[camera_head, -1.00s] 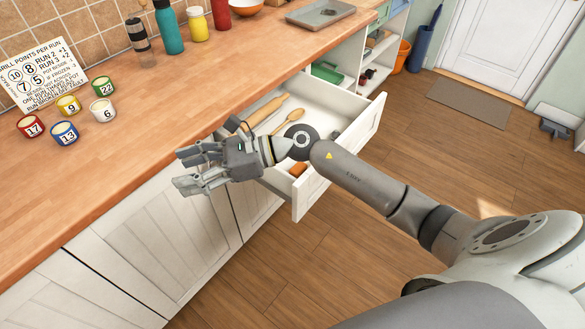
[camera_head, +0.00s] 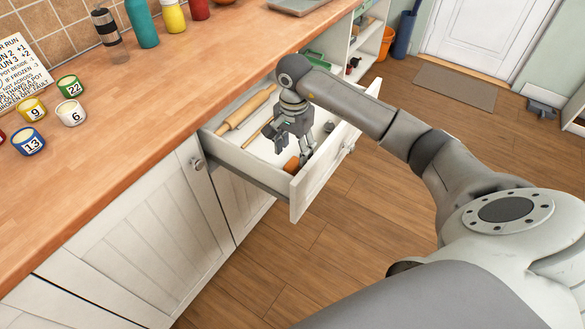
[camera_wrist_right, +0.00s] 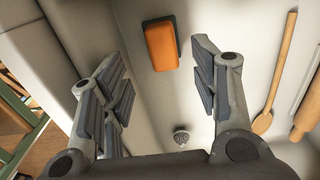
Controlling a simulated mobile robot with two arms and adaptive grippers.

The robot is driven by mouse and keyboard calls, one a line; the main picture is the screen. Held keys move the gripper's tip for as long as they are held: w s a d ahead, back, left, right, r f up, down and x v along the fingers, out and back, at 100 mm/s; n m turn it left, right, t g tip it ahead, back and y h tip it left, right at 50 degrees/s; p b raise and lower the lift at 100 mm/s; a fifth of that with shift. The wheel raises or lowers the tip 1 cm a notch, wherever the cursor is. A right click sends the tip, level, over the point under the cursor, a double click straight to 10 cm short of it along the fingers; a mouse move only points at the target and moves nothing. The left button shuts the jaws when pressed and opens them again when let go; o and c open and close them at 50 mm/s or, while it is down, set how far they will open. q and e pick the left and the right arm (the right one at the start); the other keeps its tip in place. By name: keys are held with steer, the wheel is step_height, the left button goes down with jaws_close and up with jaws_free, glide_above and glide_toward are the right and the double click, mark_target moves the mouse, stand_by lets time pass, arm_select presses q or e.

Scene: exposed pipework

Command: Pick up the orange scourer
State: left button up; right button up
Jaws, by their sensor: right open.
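The orange scourer (camera_wrist_right: 161,46) lies on the white drawer floor, close to a drawer wall, and has a dark layer along its edge. In the head view the scourer (camera_head: 290,165) shows at the drawer's front corner, partly hidden by my right gripper (camera_head: 303,158). My right gripper also shows in the wrist view (camera_wrist_right: 160,85), with its fingers spread wide and nothing between them. It points down into the open drawer (camera_head: 240,165), and the scourer lies beyond the fingertips, apart from them. My left gripper is not in view.
A rolling pin (camera_head: 246,108) and a wooden spoon (camera_wrist_right: 272,90) lie in the drawer beside the gripper. A small metal item (camera_wrist_right: 181,137) lies on the drawer floor. The wooden counter (camera_head: 130,130) borders the drawer, with numbered pots (camera_head: 71,113) on it.

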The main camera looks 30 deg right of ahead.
mark_target(293, 163)
steer(key=f+p, duration=0.1)
steer(key=f, duration=0.6)
steer(key=shift+w, duration=0.2)
steer(key=c, duration=1.1)
steer(key=shift+o, duration=0.2)
steer(key=shift+r+b, duration=0.5)
steer(key=shift+r, duration=4.6)
